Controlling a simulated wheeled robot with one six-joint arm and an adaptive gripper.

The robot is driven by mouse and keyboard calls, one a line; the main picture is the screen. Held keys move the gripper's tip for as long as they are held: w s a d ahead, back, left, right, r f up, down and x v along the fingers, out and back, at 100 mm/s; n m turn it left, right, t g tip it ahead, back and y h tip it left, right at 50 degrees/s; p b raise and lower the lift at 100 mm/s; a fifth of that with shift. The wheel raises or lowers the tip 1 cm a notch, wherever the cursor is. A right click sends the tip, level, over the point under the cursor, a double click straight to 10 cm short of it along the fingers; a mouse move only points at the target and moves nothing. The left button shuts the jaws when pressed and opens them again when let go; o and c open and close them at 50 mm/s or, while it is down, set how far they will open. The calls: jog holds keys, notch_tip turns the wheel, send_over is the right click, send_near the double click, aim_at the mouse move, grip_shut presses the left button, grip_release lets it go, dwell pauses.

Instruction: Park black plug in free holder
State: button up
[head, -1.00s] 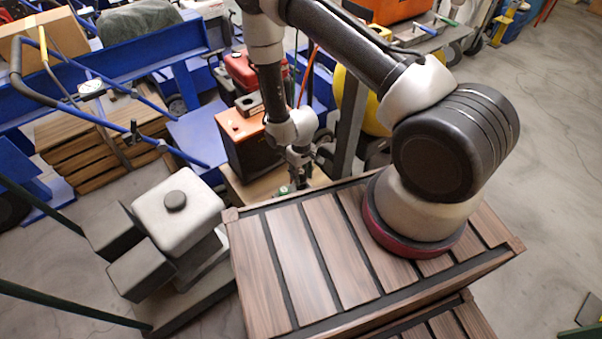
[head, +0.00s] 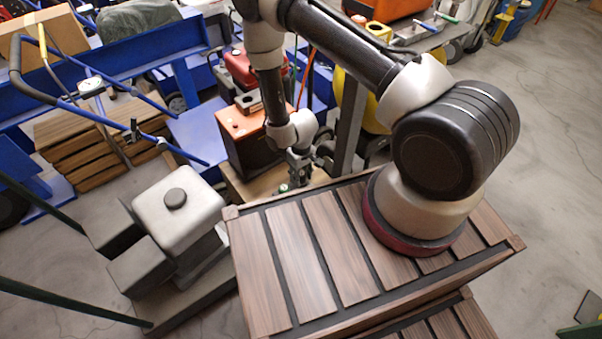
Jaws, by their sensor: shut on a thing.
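My gripper (head: 301,174) points down just beyond the far edge of the slatted wooden top, over a low tan surface (head: 242,187). Its jaws are shut on a small dark thing, which I take to be the black plug; the thing is too small and too dark against the fingers to make out its shape. A small green and pale part (head: 284,188) shows just left of the fingertips, partly hidden. I cannot make out a free holder; the slatted top's edge and my gripper hide part of that area.
An orange-topped dark box (head: 243,122) stands close left of my wrist. A grey post (head: 350,125) rises close on the right. A red can (head: 241,70) is behind.

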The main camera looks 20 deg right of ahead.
jog(key=shift+f, duration=1.2)
jog(key=o, duration=1.1)
notch_tip(320, 180, up, 12)
jog(key=s+d+r+g+h, duration=0.1)
jog(key=s+d+r+g, duration=0.25)
jog(key=s, duration=0.45)
jog(key=s+d+r+m+t, duration=0.1)
jog(key=s+d+r+t, duration=0.1)
jog(key=r, duration=1.3)
jog(key=s+d+r+m+t, duration=0.1)
jog(key=s+d+r+t, duration=0.2)
jog(key=r, duration=1.3)
jog(key=s+d+r+m+t+y, duration=0.1)
jog(key=s+d+r+t, duration=0.2)
jog(key=r, duration=1.3)
jog(key=shift+s+d+r+m, duration=0.15)
jog(key=shift+s+d, duration=0.6)
jog(key=shift+d, duration=0.1)
jog(key=shift+s+d+r+m, duration=0.1)
jog(key=shift+s+d+m, duration=0.05)
jog(key=shift+s+d, duration=0.65)
